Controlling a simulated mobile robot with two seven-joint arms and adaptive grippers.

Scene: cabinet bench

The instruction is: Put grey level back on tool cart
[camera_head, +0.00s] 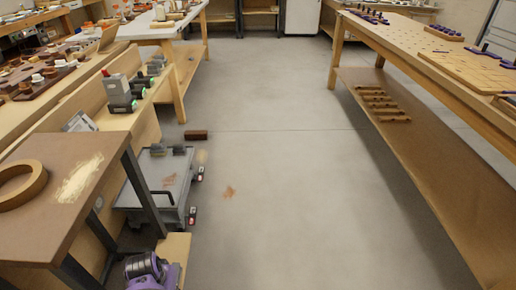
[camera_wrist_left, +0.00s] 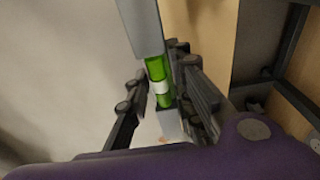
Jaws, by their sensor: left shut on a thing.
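The grey level (camera_wrist_left: 141,25) runs upward through the left wrist view, with a green vial section between grey ends. My left gripper (camera_wrist_left: 160,100) has its dark fingers on both sides of the green section and is shut on the level. In the head view only a purple part of my left arm shows at the bottom; the gripper and level do not show there. The grey tool cart (camera_head: 158,188) stands low on the floor at left of centre, with dark items at its back edge. My right gripper is in neither view.
A brown table (camera_head: 95,140) with a wooden ring (camera_head: 22,186) stands at the left, close to the cart. A brown block (camera_head: 196,135) lies on the floor behind the cart. A long workbench (camera_head: 400,45) runs along the right.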

